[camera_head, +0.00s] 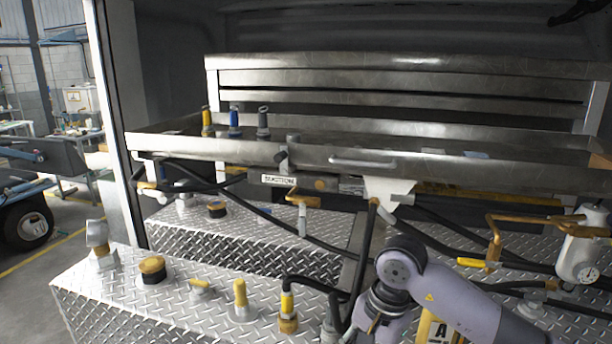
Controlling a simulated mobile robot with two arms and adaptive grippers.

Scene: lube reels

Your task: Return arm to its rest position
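My grey-purple arm (462,301) comes in from the bottom right and bends at a round joint (401,262). From there it runs down to darker joints near the bottom edge. I take it for my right arm. No gripper fingers show on it; its end is cut off or hidden at the bottom of the view. My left arm and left gripper are not in view.
A steel tray (240,150) holds three upright nozzles with yellow, blue and grey bodies. Hoses and fittings crowd the arm. Open floor shows at left.

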